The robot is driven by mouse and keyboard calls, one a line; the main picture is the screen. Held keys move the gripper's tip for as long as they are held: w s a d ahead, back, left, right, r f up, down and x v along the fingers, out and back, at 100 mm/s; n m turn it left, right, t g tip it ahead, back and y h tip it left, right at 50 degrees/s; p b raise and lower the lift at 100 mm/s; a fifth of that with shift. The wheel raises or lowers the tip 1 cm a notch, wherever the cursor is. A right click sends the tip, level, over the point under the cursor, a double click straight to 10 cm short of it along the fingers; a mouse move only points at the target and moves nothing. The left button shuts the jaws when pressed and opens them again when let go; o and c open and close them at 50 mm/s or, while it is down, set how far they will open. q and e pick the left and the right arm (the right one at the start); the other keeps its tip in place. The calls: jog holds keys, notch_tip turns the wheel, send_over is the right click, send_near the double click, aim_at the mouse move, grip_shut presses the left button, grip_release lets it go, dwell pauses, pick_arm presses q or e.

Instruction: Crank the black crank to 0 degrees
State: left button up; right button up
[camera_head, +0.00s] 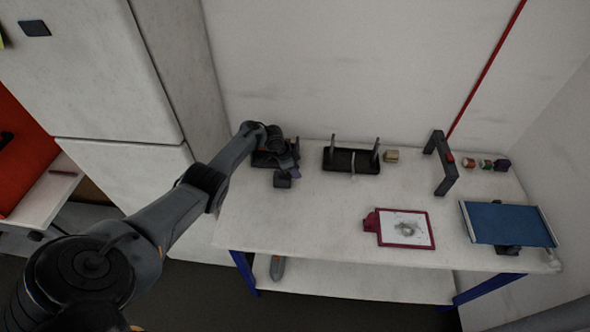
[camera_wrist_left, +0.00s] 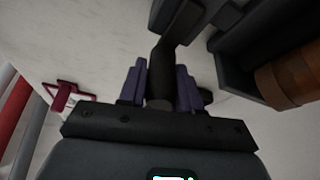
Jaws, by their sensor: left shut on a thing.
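The black crank (camera_wrist_left: 162,72) shows in the left wrist view as a dark rod between the two purple fingers of my left gripper (camera_wrist_left: 160,88). The fingers are shut on it. The rod runs up to a dark bent arm at the top of that view. In the head view my left gripper (camera_head: 294,171) is at the dark device (camera_head: 262,160) at the back left of the table, and my arm and hand hide much of the device. The crank's angle cannot be read. My right gripper is not in view.
On the white table (camera_head: 320,225) stand a black stand with two posts (camera_head: 352,161), a dark grey frame (camera_head: 441,165), a red clipboard (camera_head: 405,228) and a blue panel (camera_head: 508,224). Several small spools lie at the back right. A tall cabinet (camera_head: 130,90) stands left of the table.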

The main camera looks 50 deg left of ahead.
aim_at(286, 176)
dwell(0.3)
pick_arm(q)
jog(key=o, duration=1)
jog(key=shift+c, duration=0.2)
jog(key=shift+r, duration=0.1)
jog(key=shift+s+r, duration=0.1)
jog(key=shift+r, duration=0.2)
jog(key=p+v, duration=0.3)
jog(key=v, duration=0.7)
